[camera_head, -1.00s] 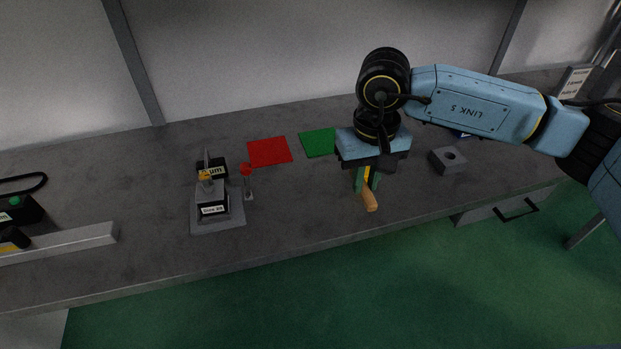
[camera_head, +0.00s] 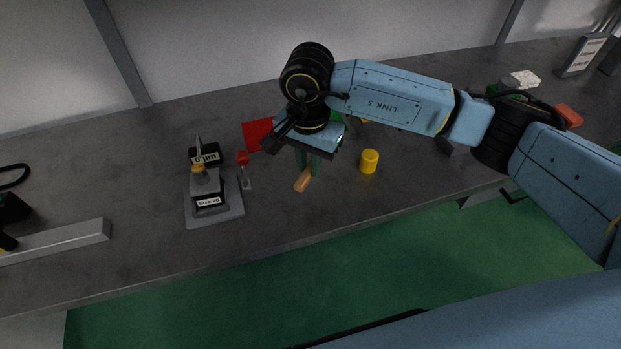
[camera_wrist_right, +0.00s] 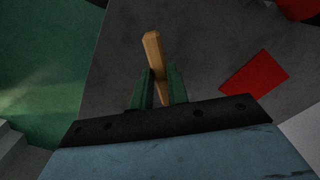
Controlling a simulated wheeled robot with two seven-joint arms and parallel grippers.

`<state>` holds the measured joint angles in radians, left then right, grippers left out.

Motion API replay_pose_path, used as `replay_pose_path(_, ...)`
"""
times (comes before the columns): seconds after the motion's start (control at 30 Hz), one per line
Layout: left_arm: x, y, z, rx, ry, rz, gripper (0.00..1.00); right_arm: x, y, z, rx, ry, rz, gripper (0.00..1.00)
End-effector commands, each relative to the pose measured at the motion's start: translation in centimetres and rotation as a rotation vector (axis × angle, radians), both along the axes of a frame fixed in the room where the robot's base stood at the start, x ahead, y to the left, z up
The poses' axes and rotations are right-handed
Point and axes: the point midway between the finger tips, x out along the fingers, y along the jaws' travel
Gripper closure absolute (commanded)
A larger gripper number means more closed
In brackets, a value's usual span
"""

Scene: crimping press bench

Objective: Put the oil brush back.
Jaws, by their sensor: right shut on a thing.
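The oil brush (camera_head: 303,182) shows as a tan wooden handle below my right gripper (camera_head: 308,164). It also shows in the right wrist view (camera_wrist_right: 154,55), between the two green fingers of the right gripper (camera_wrist_right: 160,85). The gripper is shut on the handle, which is tilted. The brush's other end is hidden by the gripper. A grey block with a round hole, mostly hidden behind my right arm, shows one edge (camera_head: 452,147). A yellow cup (camera_head: 369,161) stands on the bench to the right of the gripper. My left gripper is not in view.
A press with a dial block (camera_head: 209,201) stands left, with a small red-topped post (camera_head: 243,160) beside it. A red mat (camera_head: 257,135) lies behind. A grey bar (camera_head: 70,241) lies at far left. The front bench between press and cup is clear.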

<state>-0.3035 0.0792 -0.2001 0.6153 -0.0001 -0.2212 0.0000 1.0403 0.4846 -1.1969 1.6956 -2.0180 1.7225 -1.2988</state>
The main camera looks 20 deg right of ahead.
Motion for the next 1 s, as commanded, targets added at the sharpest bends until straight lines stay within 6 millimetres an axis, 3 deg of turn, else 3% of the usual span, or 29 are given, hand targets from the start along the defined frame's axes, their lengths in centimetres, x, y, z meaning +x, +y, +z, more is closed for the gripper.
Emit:
replay_pose_path(0.17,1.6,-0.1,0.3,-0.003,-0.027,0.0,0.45,0.0,0.0,-2.0,0.001,0.001,0.001,1.0)
replay_pose_path(0.5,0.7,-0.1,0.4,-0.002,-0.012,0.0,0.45,-0.1,0.0,-5.7,0.001,0.001,0.003,1.0)
replay_pose_path(0.87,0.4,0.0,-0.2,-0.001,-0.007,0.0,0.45,0.0,0.0,-6.2,0.0,-0.001,0.004,1.0)
replay_pose_path(0.9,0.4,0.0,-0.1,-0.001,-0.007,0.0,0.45,0.0,0.0,-6.1,0.0,-0.001,0.004,0.81)
replay_pose_path(1.0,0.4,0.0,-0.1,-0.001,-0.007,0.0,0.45,0.0,0.0,-6.1,0.0,-0.001,0.003,0.68)
